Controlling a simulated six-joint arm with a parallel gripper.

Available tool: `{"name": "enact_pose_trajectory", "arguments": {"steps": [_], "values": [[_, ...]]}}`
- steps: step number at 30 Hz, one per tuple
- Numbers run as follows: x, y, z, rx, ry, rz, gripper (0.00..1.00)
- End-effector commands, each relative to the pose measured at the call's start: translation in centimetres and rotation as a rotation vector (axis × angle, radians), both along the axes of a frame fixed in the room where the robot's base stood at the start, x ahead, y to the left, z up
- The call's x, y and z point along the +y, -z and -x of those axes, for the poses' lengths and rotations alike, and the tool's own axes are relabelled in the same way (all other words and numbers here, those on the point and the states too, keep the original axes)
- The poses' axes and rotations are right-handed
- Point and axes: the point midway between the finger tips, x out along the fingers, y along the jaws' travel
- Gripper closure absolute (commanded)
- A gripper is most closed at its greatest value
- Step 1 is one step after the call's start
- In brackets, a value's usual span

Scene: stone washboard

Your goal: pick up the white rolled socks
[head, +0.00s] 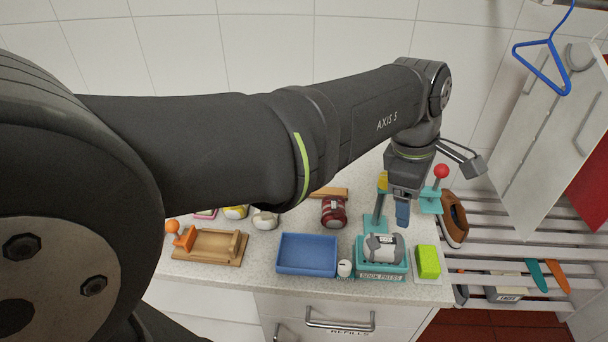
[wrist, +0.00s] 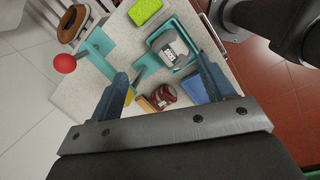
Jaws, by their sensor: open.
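A pale grey-white rolled bundle with a label (head: 383,247) lies in the teal sock press (head: 382,272) at the right of the counter. In the wrist view the bundle (wrist: 172,50) shows in its teal tray, just beyond and between the fingertips. Another whitish roll (head: 265,219) lies further left, partly behind my arm; I cannot tell which is the plainer white. My gripper (head: 402,212) hangs above and behind the press, apart from the bundle. Its blue fingers (wrist: 162,68) are open with nothing between them.
A teal post (head: 376,217) and red-knobbed lever (head: 441,172) stand close beside my gripper. A dark red roll (head: 333,212), blue tray (head: 307,253), small white item (head: 345,268) and green sponge (head: 428,261) are near the press. A slatted rack (head: 500,240) lies right.

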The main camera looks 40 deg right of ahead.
Motion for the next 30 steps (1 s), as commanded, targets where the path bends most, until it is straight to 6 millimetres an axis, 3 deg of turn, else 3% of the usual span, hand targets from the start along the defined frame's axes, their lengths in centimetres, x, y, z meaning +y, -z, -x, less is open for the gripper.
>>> {"name": "enact_pose_trajectory", "arguments": {"steps": [6, 14, 30], "values": [[-0.1, -0.8, -2.3, -0.037, -0.317, -0.155, 0.25], [0.1, -0.4, -3.1, -0.06, -0.447, -0.206, 0.25], [0.1, 10.0, -3.0, -0.06, -0.445, -0.207, 0.25]]}}
